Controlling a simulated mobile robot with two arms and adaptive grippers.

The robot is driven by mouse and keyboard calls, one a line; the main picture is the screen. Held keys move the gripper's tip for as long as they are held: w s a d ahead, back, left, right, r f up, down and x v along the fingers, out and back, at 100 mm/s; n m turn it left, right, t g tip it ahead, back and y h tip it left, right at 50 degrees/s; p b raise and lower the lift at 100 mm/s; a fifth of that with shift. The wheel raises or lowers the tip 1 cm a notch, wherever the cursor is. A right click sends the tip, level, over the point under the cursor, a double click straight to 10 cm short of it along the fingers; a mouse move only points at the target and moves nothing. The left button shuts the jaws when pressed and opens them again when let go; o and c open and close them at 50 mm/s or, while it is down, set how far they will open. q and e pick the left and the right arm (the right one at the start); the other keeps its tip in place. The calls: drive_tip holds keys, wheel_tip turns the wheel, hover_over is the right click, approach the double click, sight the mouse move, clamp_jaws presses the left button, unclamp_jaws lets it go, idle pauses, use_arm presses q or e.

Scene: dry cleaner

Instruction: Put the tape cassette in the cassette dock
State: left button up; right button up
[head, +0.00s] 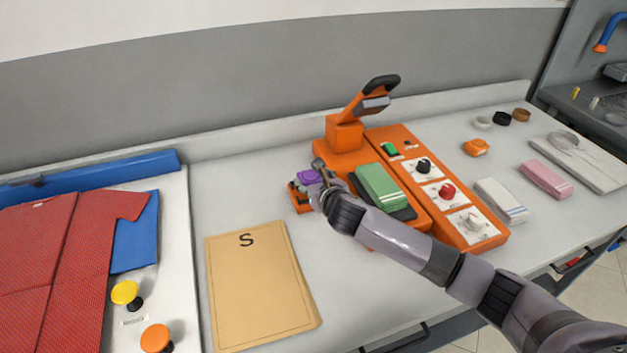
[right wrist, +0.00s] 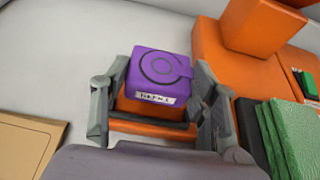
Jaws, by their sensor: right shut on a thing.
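The purple tape cassette (head: 308,177) has a round disc outline and a white label, which show in the right wrist view (right wrist: 158,68). My right gripper (head: 318,180) is shut on it, with one finger on each side in the right wrist view (right wrist: 157,90). The small orange cassette dock (head: 299,201) is directly below the cassette, left of the orange press; it also shows under the cassette in the right wrist view (right wrist: 150,126). I cannot tell whether the cassette touches the dock or is just above it. My left gripper is not in view.
The orange press (head: 344,132) with its raised handle stands behind and right of the dock. A folded green cloth (head: 380,187) lies on its dark pad. A tan "S" folder (head: 260,285) lies at front left. Several knobs (head: 447,190) sit on the orange panel at right.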

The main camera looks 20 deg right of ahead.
drive_tip(key=shift+f, duration=0.25)
drive_tip(key=shift+f, duration=0.35)
drive_tip(key=o, duration=1.2)
drive_tip(key=shift+c, duration=0.2)
drive_tip(key=shift+r, duration=0.2)
drive_tip(key=v, duration=1.2)
drive_tip(key=shift+r, duration=0.4)
